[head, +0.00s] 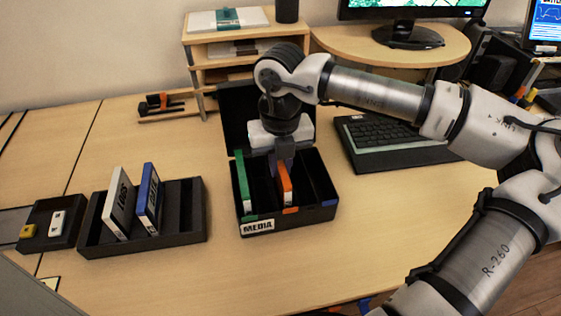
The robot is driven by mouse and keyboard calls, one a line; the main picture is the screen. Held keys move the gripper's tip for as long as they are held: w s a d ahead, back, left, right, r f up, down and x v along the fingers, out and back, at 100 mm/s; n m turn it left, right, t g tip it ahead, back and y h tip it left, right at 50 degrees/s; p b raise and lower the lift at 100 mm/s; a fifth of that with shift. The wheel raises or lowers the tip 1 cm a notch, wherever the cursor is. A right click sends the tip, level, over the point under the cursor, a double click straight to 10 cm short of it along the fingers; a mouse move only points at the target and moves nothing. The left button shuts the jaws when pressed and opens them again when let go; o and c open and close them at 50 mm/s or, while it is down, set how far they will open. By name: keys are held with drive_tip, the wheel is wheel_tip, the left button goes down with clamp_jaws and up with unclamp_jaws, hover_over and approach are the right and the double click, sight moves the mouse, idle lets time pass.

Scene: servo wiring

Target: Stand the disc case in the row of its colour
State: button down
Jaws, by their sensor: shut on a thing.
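The orange disc case (286,186) stands roughly upright in the middle row of the black MEDIA box (310,214). My gripper (282,163) is above the box, with its fingers pointing down, shut on the top of the orange case. An orange mark (291,210) is on the box's front rim in line with this row. A green case (241,182) stands in the left row. The right row has a blue mark (327,203) and looks empty. My gripper hides part of the orange case and the back of the rows, so I cannot tell whether the case touches the floor.
A black rack (178,240) to the left holds a white case (118,204) and a blue case (148,198). The box's raised lid (238,115) stands behind my gripper. A keyboard (385,135) lies to the right. The table in front of the box is clear.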

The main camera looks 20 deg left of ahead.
drive_tip(key=shift+f, duration=0.15)
drive_tip(key=c, duration=1.4)
unclamp_jaws()
wheel_tip(320, 180, up, 12)
drive_tip(key=shift+r, duration=0.2)
